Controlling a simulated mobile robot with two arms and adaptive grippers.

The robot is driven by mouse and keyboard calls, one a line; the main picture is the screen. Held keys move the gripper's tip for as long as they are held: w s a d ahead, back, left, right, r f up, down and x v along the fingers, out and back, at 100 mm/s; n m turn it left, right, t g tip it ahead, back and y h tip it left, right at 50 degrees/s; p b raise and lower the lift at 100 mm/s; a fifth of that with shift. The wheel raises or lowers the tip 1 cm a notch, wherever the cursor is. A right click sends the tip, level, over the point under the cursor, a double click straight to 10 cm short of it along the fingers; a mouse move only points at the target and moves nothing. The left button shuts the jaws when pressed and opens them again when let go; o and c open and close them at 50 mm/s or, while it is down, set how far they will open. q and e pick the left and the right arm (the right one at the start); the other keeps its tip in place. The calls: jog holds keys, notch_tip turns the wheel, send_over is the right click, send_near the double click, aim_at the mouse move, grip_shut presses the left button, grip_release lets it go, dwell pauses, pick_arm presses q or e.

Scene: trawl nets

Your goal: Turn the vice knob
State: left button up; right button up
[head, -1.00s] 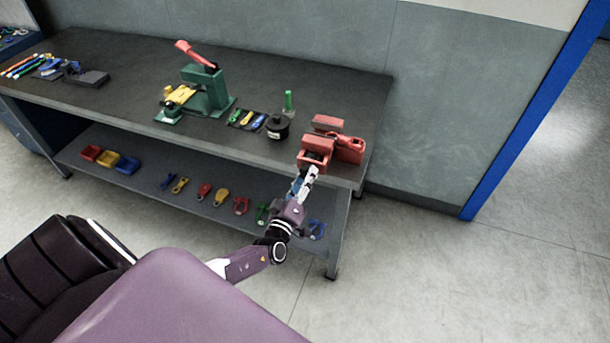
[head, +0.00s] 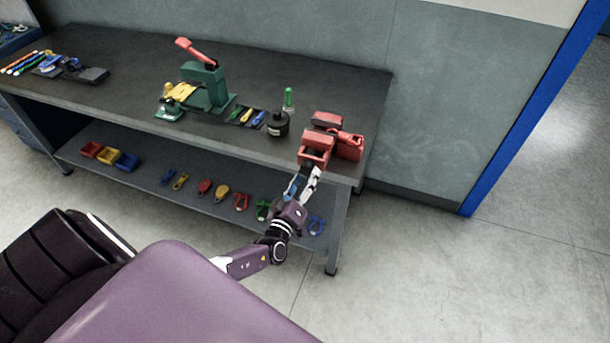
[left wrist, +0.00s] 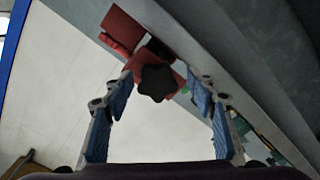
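The red vice (head: 318,146) stands at the right front corner of the dark workbench, and its red body (left wrist: 130,30) also shows in the left wrist view. Its knob (left wrist: 157,83) is black and star-shaped, and faces the left wrist camera. My left gripper (head: 309,172) is just in front of the vice in the head view. In the left wrist view its two blue-padded fingers (left wrist: 160,95) are spread wide, one on each side of the knob, with a gap to it on both sides. It holds nothing. My right gripper is not in view.
The workbench (head: 130,80) carries a green press with a red handle (head: 207,85), a black round pot (head: 278,124) and a green upright piece (head: 288,98). Several tools and bins lie on the lower shelf (head: 150,178). The floor to the right is clear.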

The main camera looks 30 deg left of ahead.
pick_arm(q)
jog(key=shift+o, duration=0.2)
jog(key=shift+a+r, duration=0.1)
jog(key=shift+r, duration=0.25)
jog(key=shift+w, duration=0.1)
jog(key=v, duration=1.2)
jog(key=shift+f, duration=0.15)
